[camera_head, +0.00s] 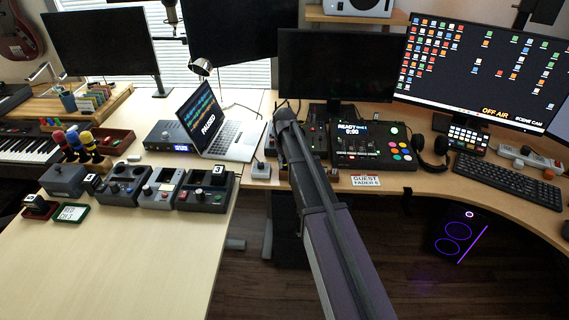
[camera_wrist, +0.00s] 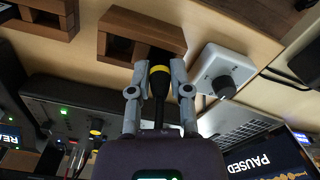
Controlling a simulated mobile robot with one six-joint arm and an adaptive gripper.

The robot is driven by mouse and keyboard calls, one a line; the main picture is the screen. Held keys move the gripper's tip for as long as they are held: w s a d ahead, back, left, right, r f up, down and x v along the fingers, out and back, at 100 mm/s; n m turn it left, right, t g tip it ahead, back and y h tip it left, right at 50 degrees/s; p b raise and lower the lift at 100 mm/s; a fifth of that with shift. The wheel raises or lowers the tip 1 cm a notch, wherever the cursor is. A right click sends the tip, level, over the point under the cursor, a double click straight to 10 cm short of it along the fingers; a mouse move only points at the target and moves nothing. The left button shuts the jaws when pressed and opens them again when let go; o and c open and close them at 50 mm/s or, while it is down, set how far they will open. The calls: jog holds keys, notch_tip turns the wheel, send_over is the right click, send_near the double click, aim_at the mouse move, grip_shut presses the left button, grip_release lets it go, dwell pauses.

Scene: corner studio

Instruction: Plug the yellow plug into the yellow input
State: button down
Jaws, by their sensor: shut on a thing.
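In the wrist view my gripper (camera_wrist: 159,72) is shut on a black plug with a yellow band (camera_wrist: 159,80). The plug sits upright between the two grey fingers, and its far end points at a brown wooden block (camera_wrist: 118,24). I cannot tell whether it touches the block. A dark device (camera_wrist: 40,90) with green lights lies to the left. A yellow-ringed black part (camera_wrist: 96,127) shows at its lower side; whether it is the yellow input is unclear. In the head view my arm hides the gripper and the plug.
A pale box with a black knob (camera_wrist: 224,73) is close right of the gripper in the wrist view. In the head view, a laptop (camera_head: 222,125) stands left of my arm and a mixer console (camera_head: 370,150) to its right. The left desk's front (camera_head: 110,250) is clear.

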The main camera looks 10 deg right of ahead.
jog(key=shift+r+p, duration=1.6)
jog(key=shift+r, duration=0.15)
jog(key=s+r+p, duration=0.1)
jog(key=s, duration=1.5)
jog(key=shift+s, duration=0.1)
